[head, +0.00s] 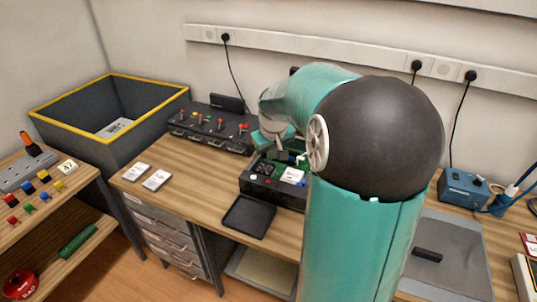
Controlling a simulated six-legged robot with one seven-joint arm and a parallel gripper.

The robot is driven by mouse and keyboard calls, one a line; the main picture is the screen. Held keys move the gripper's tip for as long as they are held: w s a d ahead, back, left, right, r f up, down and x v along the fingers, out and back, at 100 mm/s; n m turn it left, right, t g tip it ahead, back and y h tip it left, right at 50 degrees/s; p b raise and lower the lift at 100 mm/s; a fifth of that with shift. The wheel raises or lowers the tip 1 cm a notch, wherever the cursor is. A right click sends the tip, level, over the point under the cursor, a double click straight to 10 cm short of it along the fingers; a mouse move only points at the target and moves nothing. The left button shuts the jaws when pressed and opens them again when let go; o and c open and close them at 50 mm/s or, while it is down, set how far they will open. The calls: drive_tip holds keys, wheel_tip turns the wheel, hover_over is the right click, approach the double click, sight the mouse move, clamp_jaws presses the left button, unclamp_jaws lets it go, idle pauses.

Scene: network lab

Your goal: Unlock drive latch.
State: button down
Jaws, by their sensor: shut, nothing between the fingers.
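An open black unit with a green circuit board (275,183) sits on the wooden bench, left of my arm. A white block (292,175) and small red and white parts show on it. My gripper (284,155) is over the back part of this unit, pointing down, shut and empty. It is small in the view, and I cannot tell whether it touches anything. My arm hides the unit's right side. I cannot make out which part is the drive latch.
A dark console (212,129) with several coloured levers stands behind left. A yellow-rimmed bin (70,140) is at left. A blue device (462,189) is at right.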

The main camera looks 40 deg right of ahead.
drive_tip(key=m, duration=0.1)
hover_over(299, 181)
drive_tip(key=s, duration=0.1)
wheel_tip(299, 181, down, 5)
drive_tip(key=shift+f+t+y, duration=0.1)
drive_tip(key=shift+t+y, duration=0.3)
drive_tip(key=shift+f, duration=0.1)
drive_tip(key=x, duration=1)
drive_tip(key=shift+s+f, duration=0.1)
drive_tip(key=s, duration=0.1)
drive_tip(key=s+a, duration=0.1)
drive_tip(key=shift+s, duration=0.4)
drive_tip(key=shift+s+a+f, duration=0.1)
drive_tip(key=shift+s+f, duration=0.05)
drive_tip(key=shift+s, duration=0.25)
